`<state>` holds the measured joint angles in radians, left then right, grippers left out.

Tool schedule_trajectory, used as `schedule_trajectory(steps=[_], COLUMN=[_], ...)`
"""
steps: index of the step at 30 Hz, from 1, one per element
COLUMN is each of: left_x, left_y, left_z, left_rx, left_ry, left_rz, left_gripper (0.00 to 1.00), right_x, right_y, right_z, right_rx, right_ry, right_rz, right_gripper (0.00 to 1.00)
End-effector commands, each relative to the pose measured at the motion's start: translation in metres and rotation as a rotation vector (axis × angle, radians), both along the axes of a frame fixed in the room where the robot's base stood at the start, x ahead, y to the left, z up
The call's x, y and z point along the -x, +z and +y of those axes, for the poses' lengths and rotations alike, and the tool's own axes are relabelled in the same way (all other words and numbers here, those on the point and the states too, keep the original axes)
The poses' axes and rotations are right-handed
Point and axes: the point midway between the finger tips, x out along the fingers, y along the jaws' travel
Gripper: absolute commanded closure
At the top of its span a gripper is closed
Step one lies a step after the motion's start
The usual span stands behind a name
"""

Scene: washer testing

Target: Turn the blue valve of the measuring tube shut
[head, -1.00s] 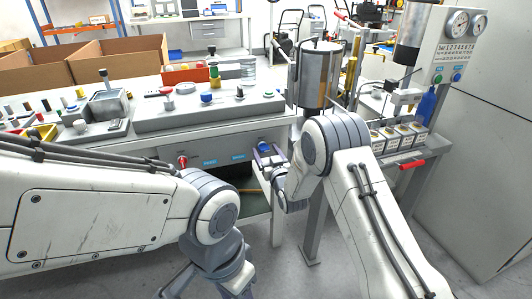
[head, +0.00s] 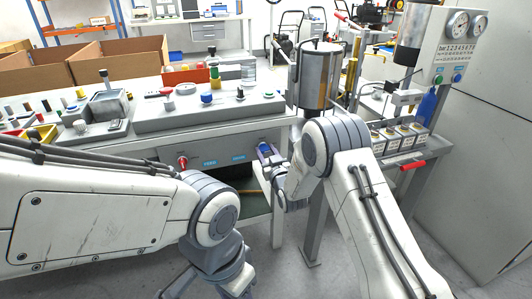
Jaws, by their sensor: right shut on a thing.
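The blue valve (head: 264,147) is a small blue knob on the front face of the grey bench, at its right end. My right gripper (head: 266,155) is at the bench front and shut on the blue valve; its fingers hide part of the knob. My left gripper (head: 200,286) hangs low at the bottom edge of the picture, away from the valve and partly cut off; its jaws do not show clearly. A shiny upright cylinder (head: 315,80) stands just right of the bench; I cannot tell if it is the measuring tube.
A red knob (head: 182,162) is on the bench front left of the blue valve. The bench top (head: 150,143) carries several knobs and fittings. A gauge panel (head: 458,42) and a red handle (head: 412,165) are at the right.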

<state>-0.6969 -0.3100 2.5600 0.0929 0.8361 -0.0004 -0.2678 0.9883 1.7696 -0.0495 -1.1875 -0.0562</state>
Motion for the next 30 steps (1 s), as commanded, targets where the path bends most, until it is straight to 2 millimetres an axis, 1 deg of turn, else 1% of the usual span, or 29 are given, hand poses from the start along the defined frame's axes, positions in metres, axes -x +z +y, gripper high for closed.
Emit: schedule_trajectory(steps=[8,30], left_x=[0.0,0.0], left_y=[-0.011,-0.04], left_z=[0.0,0.0], left_rx=[0.0,0.0], left_ry=[0.0,0.0], left_rz=[0.0,0.0], left_gripper=[0.5,0.5], right_x=[0.001,0.002], right_y=[-0.002,-0.004], right_z=[0.002,0.005], right_rx=[0.195,0.863], right_ry=[0.001,0.002], right_rz=[-0.063,-0.282], right_gripper=[1.0,1.0])
